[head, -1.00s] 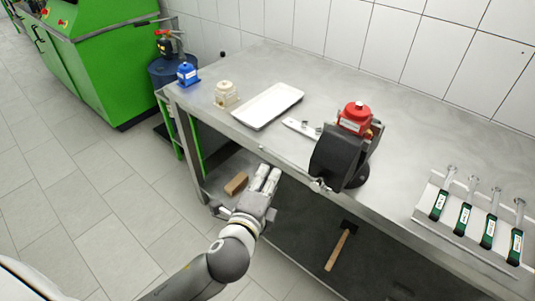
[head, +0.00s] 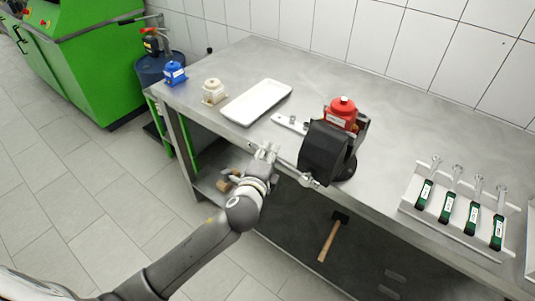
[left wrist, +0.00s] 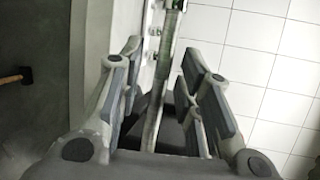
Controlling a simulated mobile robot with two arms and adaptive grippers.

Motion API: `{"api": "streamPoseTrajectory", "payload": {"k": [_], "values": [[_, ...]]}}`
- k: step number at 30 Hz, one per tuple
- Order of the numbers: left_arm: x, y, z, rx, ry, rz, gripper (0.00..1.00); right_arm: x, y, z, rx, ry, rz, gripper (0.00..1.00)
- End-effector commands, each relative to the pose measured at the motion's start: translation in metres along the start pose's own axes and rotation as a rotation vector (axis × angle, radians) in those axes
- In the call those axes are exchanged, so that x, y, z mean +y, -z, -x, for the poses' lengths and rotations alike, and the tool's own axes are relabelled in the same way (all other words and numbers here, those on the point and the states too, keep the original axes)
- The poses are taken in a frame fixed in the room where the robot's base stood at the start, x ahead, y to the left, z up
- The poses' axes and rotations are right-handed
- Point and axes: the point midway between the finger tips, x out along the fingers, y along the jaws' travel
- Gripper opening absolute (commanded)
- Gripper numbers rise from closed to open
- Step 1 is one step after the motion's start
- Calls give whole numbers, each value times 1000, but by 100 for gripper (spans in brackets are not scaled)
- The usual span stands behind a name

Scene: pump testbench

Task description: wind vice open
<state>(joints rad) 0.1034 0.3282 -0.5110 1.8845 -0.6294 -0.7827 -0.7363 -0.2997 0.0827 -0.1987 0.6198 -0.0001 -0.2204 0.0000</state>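The black vice (head: 325,152) stands at the front edge of the metal bench. The red pump unit (head: 342,112) sits at its jaws; whether it is clamped I cannot tell. The vice's small metal handle (head: 308,180) shows at its front, over the bench edge. My left gripper (head: 267,153) is left of the vice and its handle, apart from them, in front of the bench edge. In the left wrist view its fingers (left wrist: 165,95) are spread. A dark shape, perhaps the vice, is partly hidden between them. My right gripper is not in view.
A hammer (head: 330,238) and brown block (head: 224,184) lie below.

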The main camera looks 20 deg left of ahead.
Motion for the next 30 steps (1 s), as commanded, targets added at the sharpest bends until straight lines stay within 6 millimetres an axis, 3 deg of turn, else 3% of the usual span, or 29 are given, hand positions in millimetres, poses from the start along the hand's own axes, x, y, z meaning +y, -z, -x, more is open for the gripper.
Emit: {"api": "streamPoseTrajectory", "payload": {"k": [7,15,30], "values": [[0,0,0,1,0,1,33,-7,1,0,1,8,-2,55],[0,0,0,1,0,1,0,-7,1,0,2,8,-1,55],[3,0,-1,7,-10,22,0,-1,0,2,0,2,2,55]]}}
